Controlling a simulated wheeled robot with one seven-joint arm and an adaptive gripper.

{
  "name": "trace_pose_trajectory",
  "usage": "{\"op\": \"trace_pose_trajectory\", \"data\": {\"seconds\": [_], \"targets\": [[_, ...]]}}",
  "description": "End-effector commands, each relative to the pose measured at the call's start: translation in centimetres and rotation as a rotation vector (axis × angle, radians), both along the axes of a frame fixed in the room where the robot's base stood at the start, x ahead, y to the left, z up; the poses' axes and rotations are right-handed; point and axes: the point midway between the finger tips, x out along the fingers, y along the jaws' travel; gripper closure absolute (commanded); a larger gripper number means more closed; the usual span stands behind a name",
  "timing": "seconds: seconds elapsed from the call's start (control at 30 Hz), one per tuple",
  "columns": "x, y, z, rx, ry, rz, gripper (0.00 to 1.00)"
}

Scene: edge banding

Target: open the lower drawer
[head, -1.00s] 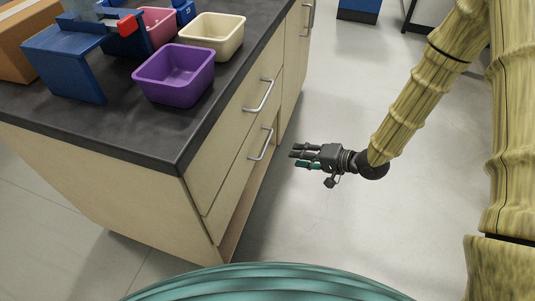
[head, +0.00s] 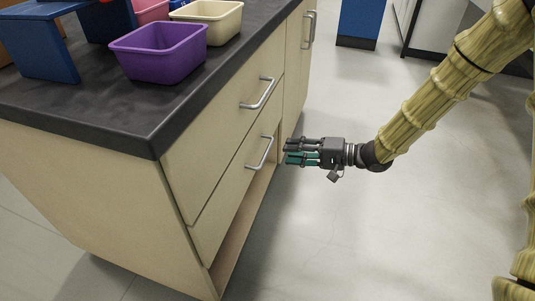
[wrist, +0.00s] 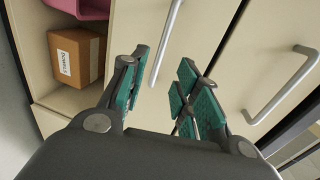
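The lower drawer (head: 224,202) is a pale wood front in the side of the counter, and it looks shut. Its silver bar handle (head: 261,152) is also in the wrist view (wrist: 167,42), just beyond my fingers. My gripper (head: 287,152), dark with teal pads, is to the right of this handle in the head view, with its fingers towards the cabinet. In the wrist view my gripper (wrist: 163,84) is open and empty, its fingers on both sides of a gap. The handle appears beyond the gap, apart from the pads.
The upper drawer's handle (head: 259,93) is above; in the wrist view it lies at the right (wrist: 284,92). An open shelf below the drawer holds a cardboard box (wrist: 76,56) and a pink bin (wrist: 91,8). A purple bin (head: 160,52) stands on the dark countertop (head: 75,118). The floor at right is clear.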

Motion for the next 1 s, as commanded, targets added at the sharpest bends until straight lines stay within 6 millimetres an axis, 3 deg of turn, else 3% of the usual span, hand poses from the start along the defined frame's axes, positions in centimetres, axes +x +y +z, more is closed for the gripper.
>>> {"op": "trace_pose_trajectory", "data": {"seconds": [0.3,0.5,0.97,1.0], "targets": [[1.6,4.9,-1.5,0.0,-0.003,0.002,0.69],[2.3,7.0,-1.8,-0.001,-0.002,0.0,0.69],[2.5,7.9,-1.8,0.0,-0.001,-0.001,0.69],[2.5,7.9,-1.8,0.0,-0.001,-0.001,0.74]]}}
